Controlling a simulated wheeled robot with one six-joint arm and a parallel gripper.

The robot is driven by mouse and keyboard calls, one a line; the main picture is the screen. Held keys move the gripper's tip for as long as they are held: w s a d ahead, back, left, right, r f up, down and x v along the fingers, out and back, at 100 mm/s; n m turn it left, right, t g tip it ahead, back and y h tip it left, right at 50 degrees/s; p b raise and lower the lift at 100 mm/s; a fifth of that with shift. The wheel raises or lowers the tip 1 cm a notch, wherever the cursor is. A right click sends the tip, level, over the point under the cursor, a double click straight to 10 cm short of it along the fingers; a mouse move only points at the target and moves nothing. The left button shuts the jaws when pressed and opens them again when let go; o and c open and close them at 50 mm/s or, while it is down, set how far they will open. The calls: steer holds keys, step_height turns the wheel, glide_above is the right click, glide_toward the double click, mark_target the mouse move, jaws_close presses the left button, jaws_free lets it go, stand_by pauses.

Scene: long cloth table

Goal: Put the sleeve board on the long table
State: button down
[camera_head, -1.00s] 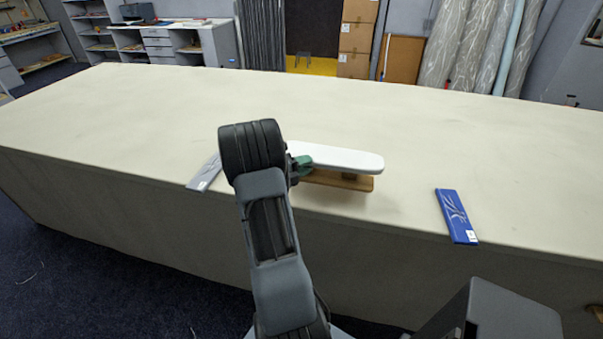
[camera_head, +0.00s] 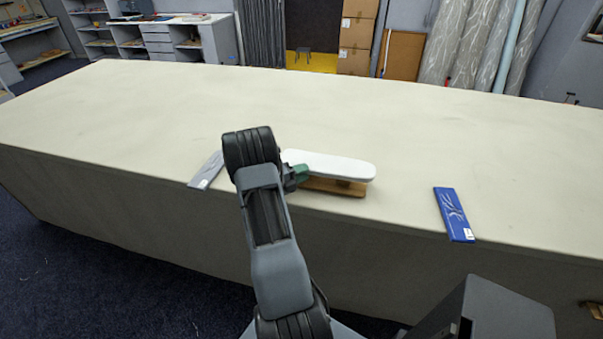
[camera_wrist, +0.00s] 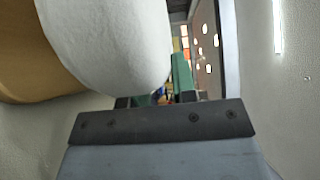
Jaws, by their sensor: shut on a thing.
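The sleeve board (camera_head: 335,167) has a white padded top over a brown wooden base, and lies level at the near edge of the long table (camera_head: 400,125). My gripper (camera_head: 298,174) is at its left end, shut on it, with green fingertips showing beside the white pad. In the wrist view the white pad (camera_wrist: 110,45) and the wooden base fill the upper left, and a green finger (camera_wrist: 182,78) shows at its right. The base looks on or just over the cloth; I cannot tell if it touches. My arm hides part of the board's left end.
A grey flat packet (camera_head: 206,170) lies at the table's near edge left of my arm. A blue flat packet (camera_head: 454,214) lies at the near edge to the right. The table's middle and far side are clear. Cardboard boxes (camera_head: 357,40) and fabric rolls stand behind.

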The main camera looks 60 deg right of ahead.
steer(key=shift+f+b, duration=0.15)
steer(key=shift+b, duration=0.15)
steer(key=c, duration=0.9)
jaws_free()
